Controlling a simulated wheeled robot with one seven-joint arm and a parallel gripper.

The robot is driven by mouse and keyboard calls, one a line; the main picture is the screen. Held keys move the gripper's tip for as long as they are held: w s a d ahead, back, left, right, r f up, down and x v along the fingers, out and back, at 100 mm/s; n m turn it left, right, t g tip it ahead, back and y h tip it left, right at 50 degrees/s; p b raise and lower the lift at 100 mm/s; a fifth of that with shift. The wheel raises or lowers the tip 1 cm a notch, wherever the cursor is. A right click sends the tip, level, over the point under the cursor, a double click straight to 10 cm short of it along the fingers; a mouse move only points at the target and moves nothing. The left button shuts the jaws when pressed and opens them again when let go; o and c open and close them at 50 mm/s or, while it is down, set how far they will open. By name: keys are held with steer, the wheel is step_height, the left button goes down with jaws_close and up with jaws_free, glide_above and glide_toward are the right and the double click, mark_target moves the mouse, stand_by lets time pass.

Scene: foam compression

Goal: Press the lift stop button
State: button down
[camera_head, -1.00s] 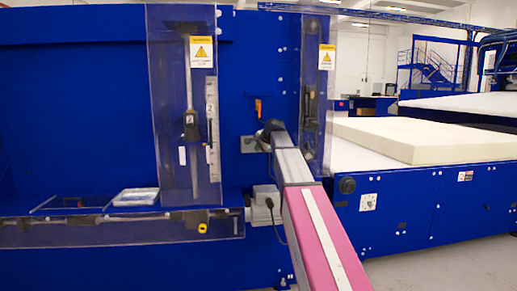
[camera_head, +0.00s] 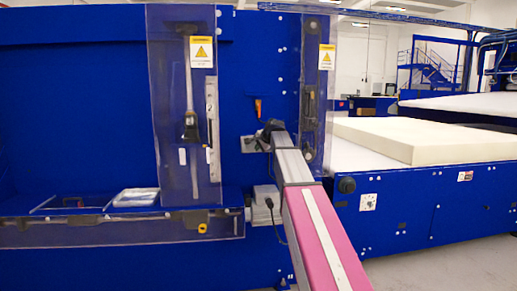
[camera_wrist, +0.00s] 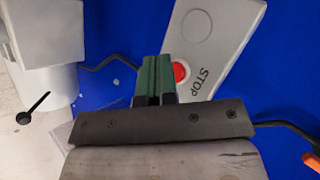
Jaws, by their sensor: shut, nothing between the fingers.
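The red stop button (camera_wrist: 181,71) sits on a light grey plate (camera_wrist: 225,28) marked STOP in the wrist view. A flat grey round spot (camera_wrist: 196,26) lies above it on the same plate. My gripper (camera_wrist: 155,60) is shut and empty, its green fingers together just left of the button. The fingers cover the button's left edge; I cannot tell whether they touch it. In the head view my gripper (camera_head: 270,128) is at the blue machine's face by a small grey plate (camera_head: 249,145), and the button is hidden there.
The blue machine (camera_head: 80,100) has clear guards with warning signs. A grey box (camera_head: 265,204) with a cable sits below my arm. A foam block (camera_head: 425,139) lies on the white bed to the right. In the wrist view, a pale box (camera_wrist: 45,35) stands at left.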

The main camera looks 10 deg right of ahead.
steer(key=shift+s, duration=0.1)
steer(key=s, duration=0.5)
steer(key=shift+s, duration=0.4)
stand_by(0.7)
